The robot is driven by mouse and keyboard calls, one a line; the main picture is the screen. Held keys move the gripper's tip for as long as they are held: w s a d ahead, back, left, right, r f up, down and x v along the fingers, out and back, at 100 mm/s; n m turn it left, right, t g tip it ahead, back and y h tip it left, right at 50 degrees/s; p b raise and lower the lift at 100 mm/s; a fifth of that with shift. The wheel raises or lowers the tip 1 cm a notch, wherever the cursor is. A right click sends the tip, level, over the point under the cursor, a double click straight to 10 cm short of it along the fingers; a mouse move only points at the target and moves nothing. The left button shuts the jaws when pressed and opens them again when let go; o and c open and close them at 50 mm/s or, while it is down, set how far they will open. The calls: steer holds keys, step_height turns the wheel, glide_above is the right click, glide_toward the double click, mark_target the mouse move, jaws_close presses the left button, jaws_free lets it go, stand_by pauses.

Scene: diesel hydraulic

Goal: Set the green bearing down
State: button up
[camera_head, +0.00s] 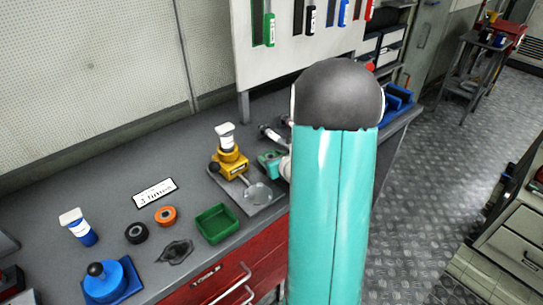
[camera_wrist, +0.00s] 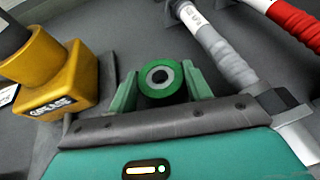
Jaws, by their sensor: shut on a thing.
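The green bearing (camera_wrist: 145,80) is a green ring with a dark and pale centre, seen in the wrist view. My gripper (camera_wrist: 161,84) is shut on it, with one green finger on each side. In the head view my gripper (camera_head: 270,160) is beside the yellow grease unit (camera_head: 236,163), partly hidden by my arm, and I cannot pick out the bearing there. The grease unit (camera_wrist: 52,62) also stands left of the bearing in the wrist view. I cannot tell whether the bearing touches the surface below.
On the grey bench (camera_head: 120,187) lie an orange ring (camera_head: 166,215), a black ring (camera_head: 136,232), a dark rag (camera_head: 175,252), a green tray (camera_head: 200,224) and a white label (camera_head: 154,193). A grey pipe-like tool (camera_wrist: 222,55) lies close right of my gripper. A tool board (camera_head: 285,50) stands behind.

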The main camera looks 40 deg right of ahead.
steer(key=shift+s, duration=0.1)
steer(key=shift+f, duration=0.1)
steer(key=o, duration=1)
